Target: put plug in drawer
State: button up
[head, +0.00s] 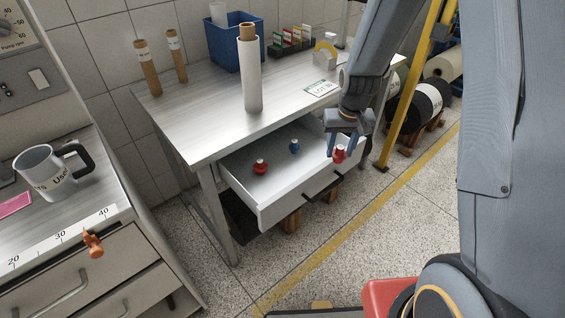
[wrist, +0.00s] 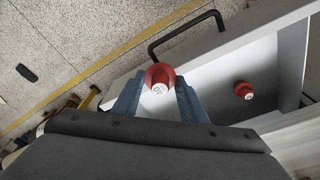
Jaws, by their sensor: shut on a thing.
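A red plug (head: 339,155) with a pale tip is between the fingers of my gripper (head: 341,147), at the right end of the open drawer (head: 305,193). My gripper is shut on it. In the wrist view the plug (wrist: 160,78) sits between the two blue-grey fingers (wrist: 159,88), beside the drawer's front wall and handle. I cannot tell whether it touches the drawer floor. Another red plug (head: 261,167) and a blue plug (head: 294,146) stand inside the drawer. The other red plug also shows in the wrist view (wrist: 243,90); the blue one does not.
The table (head: 200,110) above the drawer holds a white paper roll (head: 252,80), a blue bin (head: 232,45) and a card (head: 322,88). A counter with a mug (head: 45,172) stands at left. A yellow post (head: 408,90) rises right of the drawer.

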aim_at(291, 174)
jog(key=z, duration=1.55)
jog(key=i, duration=0.9)
jog(key=u, duration=1.75)
